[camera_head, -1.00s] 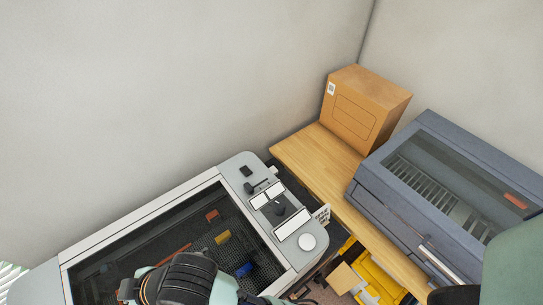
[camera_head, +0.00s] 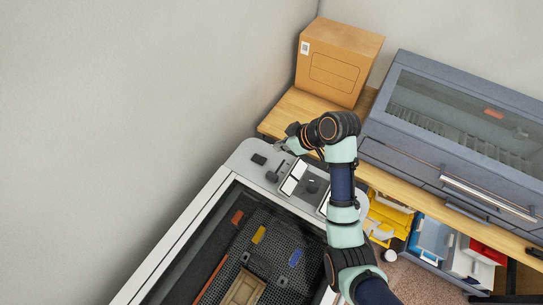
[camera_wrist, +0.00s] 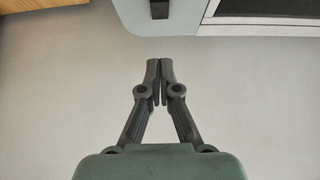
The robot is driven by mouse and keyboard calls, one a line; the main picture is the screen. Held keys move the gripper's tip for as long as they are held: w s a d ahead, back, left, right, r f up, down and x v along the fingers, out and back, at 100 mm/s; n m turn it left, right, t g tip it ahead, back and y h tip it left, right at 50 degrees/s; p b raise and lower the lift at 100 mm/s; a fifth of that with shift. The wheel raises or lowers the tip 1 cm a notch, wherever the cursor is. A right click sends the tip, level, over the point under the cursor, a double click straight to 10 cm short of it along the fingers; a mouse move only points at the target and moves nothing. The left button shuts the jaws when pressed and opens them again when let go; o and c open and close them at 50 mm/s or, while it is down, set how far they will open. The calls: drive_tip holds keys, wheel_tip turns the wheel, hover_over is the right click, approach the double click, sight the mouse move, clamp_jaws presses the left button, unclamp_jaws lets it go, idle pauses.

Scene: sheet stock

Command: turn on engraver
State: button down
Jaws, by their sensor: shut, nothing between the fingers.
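The engraver (camera_head: 172,245) is a large light-framed machine with a dark glass lid at the lower left of the head view. Its grey control strip (camera_head: 243,160) runs along the upper right end, with a black switch-like block (camera_head: 259,159), a dark lever-like part and white panels. My gripper (camera_head: 286,141) is above the far end of this strip, partly hidden by my arm. In the wrist view my gripper (camera_wrist: 159,65) is shut and empty, its fingertips together in front of a plain pale surface. A grey edge with a small black block (camera_wrist: 160,9) shows at the top.
A cardboard box (camera_head: 338,62) stands on the wooden bench (camera_head: 282,112) behind the strip. A blue-grey machine with a glass lid (camera_head: 450,130) is on the right. Yellow, blue and red bins (camera_head: 388,218) sit below the bench. The wall side is clear.

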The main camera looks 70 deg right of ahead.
hover_over(260, 160)
drive_tip(key=s, duration=0.2)
drive_tip(key=f, duration=0.8)
drive_tip(key=shift+w+a+f+p, duration=0.1)
drive_tip(key=shift+w+p, duration=0.1)
drive_tip(key=shift+p, duration=0.2)
drive_tip(key=shift+s+f, duration=0.15)
drive_tip(key=shift+f, duration=0.45)
drive_tip(key=shift+s+f, duration=0.15)
drive_tip(key=shift+f, duration=1.05)
drive_tip(key=shift+f, duration=0.1)
